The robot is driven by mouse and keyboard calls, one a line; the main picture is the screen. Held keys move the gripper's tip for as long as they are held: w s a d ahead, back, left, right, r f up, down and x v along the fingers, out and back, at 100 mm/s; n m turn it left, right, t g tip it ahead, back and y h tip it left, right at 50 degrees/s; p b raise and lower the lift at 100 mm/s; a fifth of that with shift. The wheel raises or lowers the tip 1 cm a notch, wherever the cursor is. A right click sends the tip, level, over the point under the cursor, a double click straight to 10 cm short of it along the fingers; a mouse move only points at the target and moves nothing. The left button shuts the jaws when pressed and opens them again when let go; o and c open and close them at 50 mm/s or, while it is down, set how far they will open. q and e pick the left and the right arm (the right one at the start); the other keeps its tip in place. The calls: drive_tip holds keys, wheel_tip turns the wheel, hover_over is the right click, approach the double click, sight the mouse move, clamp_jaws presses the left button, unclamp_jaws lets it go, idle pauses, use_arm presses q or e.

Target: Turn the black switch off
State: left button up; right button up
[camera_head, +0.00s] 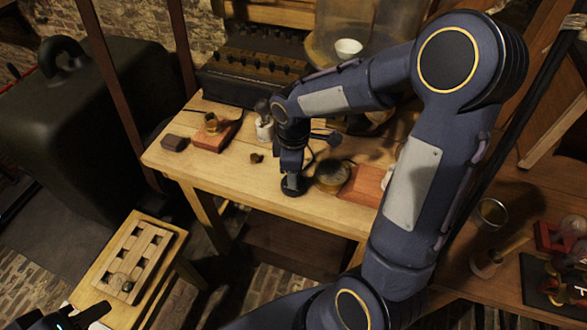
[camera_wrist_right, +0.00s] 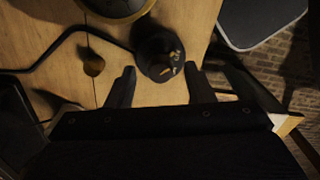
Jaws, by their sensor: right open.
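The black switch (camera_wrist_right: 158,55) is a round dark body with a small brass-coloured lever on top in the right wrist view. In the head view it sits by the table's front edge (camera_head: 293,188), partly covered by my gripper. My right gripper (camera_wrist_right: 160,88) is open, with one finger on each side of the near part of the switch; I cannot tell whether either touches it. In the head view the right gripper (camera_head: 291,168) points down above the switch. My left gripper (camera_head: 85,318) shows only partly at the lower left corner, away from the table; its opening is unclear.
A round brass instrument (camera_head: 333,175) stands right of the switch. A black wire (camera_wrist_right: 60,40) and a small brown knob (camera_wrist_right: 94,66) lie close by. A slotted wooden rack (camera_head: 137,258) rests on a low stool.

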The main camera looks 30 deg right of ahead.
wheel_tip(320, 180, up, 7)
drive_tip(key=shift+r, duration=0.25)
idle(0.5)
